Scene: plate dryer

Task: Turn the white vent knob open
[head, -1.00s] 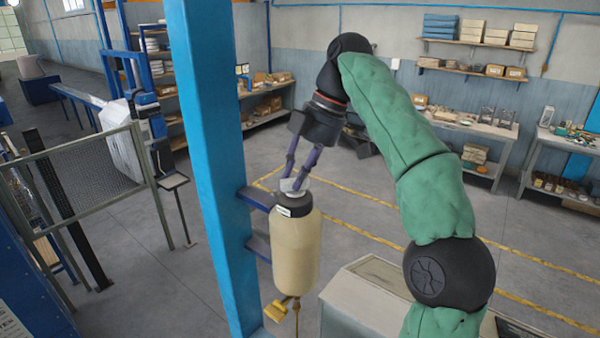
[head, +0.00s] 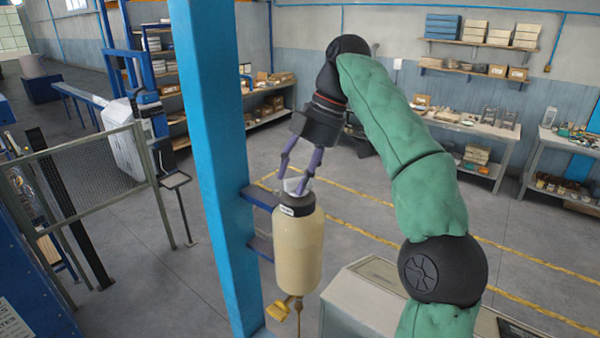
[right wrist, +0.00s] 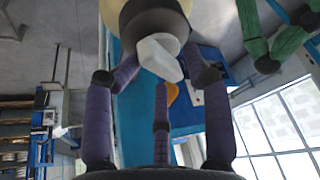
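The white vent knob (head: 293,185) sits on the black cap (head: 292,206) of a cream-coloured tank (head: 298,250). My right gripper (head: 294,183) reaches down to it from above, its purple fingers spread around the knob. In the right wrist view the knob (right wrist: 160,57) lies between the fingertips, with one finger on each side and a third below. The fingertips are very close to the knob; I cannot tell whether they press on it. My left gripper is in neither view.
A blue column (head: 210,150) stands just left of the tank, with brackets beside the tank. A pale cabinet (head: 350,300) is below right. A mesh fence (head: 90,175) stands at left. Shelves and workbenches line the far wall.

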